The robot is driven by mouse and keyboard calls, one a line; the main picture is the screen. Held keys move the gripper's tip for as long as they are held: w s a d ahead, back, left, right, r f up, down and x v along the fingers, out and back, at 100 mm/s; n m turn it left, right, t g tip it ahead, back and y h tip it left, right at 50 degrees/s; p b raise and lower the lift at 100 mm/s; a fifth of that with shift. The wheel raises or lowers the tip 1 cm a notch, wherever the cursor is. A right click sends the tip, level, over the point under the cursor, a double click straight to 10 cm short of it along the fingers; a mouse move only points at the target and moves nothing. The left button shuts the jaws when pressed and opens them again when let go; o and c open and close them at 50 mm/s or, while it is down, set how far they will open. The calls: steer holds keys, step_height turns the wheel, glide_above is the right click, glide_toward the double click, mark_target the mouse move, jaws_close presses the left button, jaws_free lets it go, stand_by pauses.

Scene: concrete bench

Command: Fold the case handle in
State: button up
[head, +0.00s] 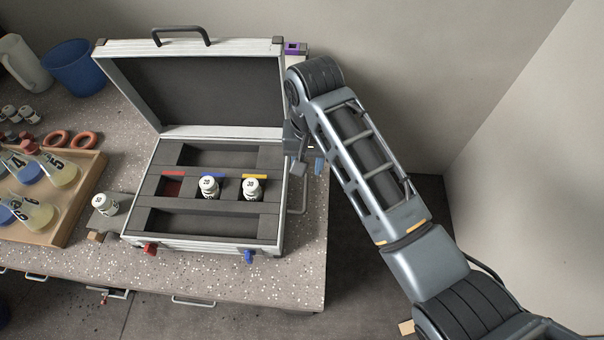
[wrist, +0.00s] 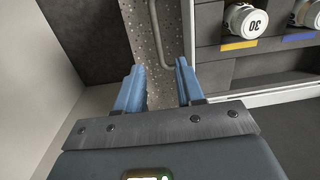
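The open silver case (head: 205,248) stands on the speckled bench with its lid raised. A thin grey side handle (head: 303,197) sticks out from its right wall over the bench. The same handle shows in the wrist view (wrist: 155,38) as a bent bar just ahead of my fingers. A dark handle (head: 181,31) stands up on the lid's top edge. My gripper (head: 308,167) is open and empty, pointing down beside the case's right wall. In the wrist view my gripper (wrist: 160,72) has its blue fingers apart. I cannot tell whether a finger touches the handle.
White bottles (head: 209,188) stand in the case's middle row; another (head: 105,204) stands left of it. A wooden tray (head: 84,190) with flasks and a blue bucket (head: 75,67) are at left. The bench ends close right.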

mark_target(306, 185)
step_height(306, 185, down, 7)
steer(key=shift+a, duration=0.1)
stand_by(0.3)
jaws_close()
stand_by(0.4)
